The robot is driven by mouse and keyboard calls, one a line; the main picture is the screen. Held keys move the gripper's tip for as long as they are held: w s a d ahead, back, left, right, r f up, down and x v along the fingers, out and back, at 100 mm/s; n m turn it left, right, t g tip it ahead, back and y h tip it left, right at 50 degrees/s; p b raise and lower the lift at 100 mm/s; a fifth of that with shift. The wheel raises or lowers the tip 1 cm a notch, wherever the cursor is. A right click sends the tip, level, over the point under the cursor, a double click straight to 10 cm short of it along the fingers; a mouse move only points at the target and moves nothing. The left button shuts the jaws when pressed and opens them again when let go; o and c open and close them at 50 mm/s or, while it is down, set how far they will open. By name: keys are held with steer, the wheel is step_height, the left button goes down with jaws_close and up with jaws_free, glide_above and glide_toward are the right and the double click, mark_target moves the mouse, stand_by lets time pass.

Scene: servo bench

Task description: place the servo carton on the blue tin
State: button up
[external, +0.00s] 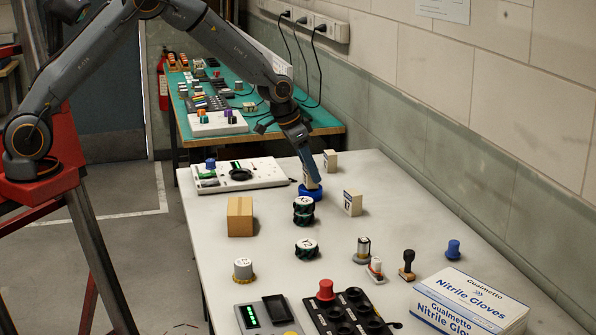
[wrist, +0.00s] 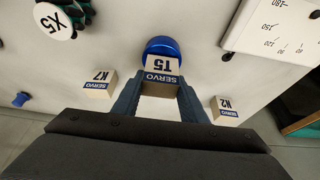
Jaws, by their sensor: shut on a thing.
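The blue tin (external: 306,192) is round and low, on the white table. The carton shows right at the top of the tin in the external view; I cannot tell whether they touch. In the wrist view the tin (wrist: 162,44) shows just beyond the carton, which hides part of it. Two other servo cartons, K7 (wrist: 100,86) and N2 (wrist: 225,112), stand apart on either side.
Black round parts (external: 303,210) with white tops stand close in front of the tin. A brown box (external: 240,217) is at left, a white panel (external: 240,175) behind left. A glove box (external: 468,302) and stamps are at front right. Bare table lies right of centre.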

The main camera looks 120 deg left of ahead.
steer(key=shift+f, duration=0.2)
steer(key=o, duration=1.1)
steer(key=shift+c, duration=0.2)
steer(key=b+v, duration=0.3)
steer(key=v, duration=0.9)
steer(key=w+d+f+m+h, duration=0.1)
steer(key=w+d+f+m, duration=0.15)
steer(key=d, duration=1.45)
steer(key=w+d+f+m+h, duration=0.1)
steer(key=w+d+f+m, duration=0.15)
steer(key=d, duration=1.45)
steer(key=s+d+f+m+g, duration=0.1)
steer(key=s+d+f+m, duration=0.1)
steer(key=s+d, duration=0.4)
steer(key=s+d+f+m+g+h, duration=0.1)
steer(key=s+d, duration=0.5)
steer(key=d, duration=0.8)
steer(key=shift+s+d+f+m, duration=0.4)
steer(key=shift+f+m, duration=0.1)
steer(key=shift+f, duration=0.25)
